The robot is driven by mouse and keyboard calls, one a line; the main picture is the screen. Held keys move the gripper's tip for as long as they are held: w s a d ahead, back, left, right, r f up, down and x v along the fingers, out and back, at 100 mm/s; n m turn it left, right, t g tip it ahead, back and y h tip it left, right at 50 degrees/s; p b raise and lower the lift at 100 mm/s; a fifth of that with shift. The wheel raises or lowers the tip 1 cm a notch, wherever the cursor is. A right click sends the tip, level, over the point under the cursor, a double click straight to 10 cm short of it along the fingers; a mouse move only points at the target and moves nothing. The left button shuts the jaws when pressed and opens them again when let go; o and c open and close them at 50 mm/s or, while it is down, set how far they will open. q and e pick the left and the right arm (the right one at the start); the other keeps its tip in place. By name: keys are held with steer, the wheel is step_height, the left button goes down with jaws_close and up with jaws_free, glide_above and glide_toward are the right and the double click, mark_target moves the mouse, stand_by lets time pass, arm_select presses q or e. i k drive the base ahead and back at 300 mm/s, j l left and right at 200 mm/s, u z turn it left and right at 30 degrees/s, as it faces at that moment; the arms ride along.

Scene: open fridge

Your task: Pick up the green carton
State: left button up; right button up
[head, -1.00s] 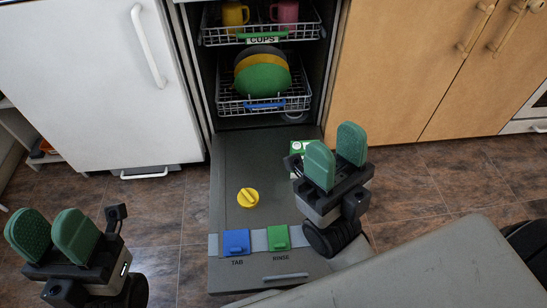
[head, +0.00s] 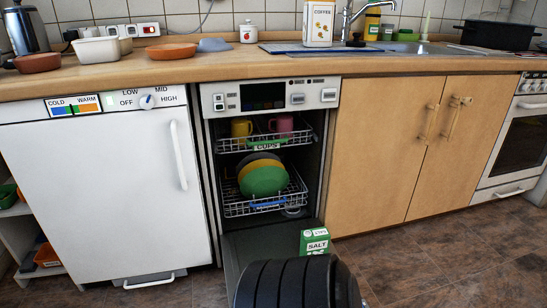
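The green carton (head: 314,241) is a small green and white box labelled SALT. It stands upright at the right side of the open dishwasher door (head: 240,246), close to the dishwasher opening. A black ribbed part of my own arm fills the bottom centre, in front of the carton, and hides much of the door. Neither of my grippers is in view, so their state does not show.
The dishwasher racks hold yellow and pink cups (head: 281,123) and a green plate (head: 264,180). A closed white fridge (head: 100,200) stands left, wooden cupboards (head: 385,160) right. The counter (head: 400,66) runs above. Floor at right is clear.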

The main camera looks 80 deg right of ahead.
mark_target(313, 241)
steer(key=i+j+z, duration=0.3)
steer(key=i+j, duration=0.35)
steer(key=i+z, duration=0.2)
steer(key=z, duration=0.25)
steer(key=i+z, duration=0.2)
steer(key=z, duration=0.3)
steer(key=i+j+z, duration=0.1)
steer(key=z, duration=0.35)
steer(key=i+j+z, duration=0.2)
steer(key=z, duration=0.25)
steer(key=i+z, duration=0.15)
steer(key=z, duration=0.3)
steer(key=i+z, duration=0.15)
steer(key=z, duration=0.25)
steer(key=i+z, duration=0.1)
steer(key=z, duration=0.35)
steer(key=i+j+z, duration=0.1)
steer(key=z, duration=0.35)
steer(key=i+j+z, duration=0.1)
steer(key=j+z, duration=0.15)
steer(key=z, duration=0.15)
steer(key=j+z, duration=0.2)
steer(key=z, duration=0.25)
steer(key=i+j+z, duration=0.25)
steer(key=j+z, duration=0.25)
steer(key=l, duration=0.1)
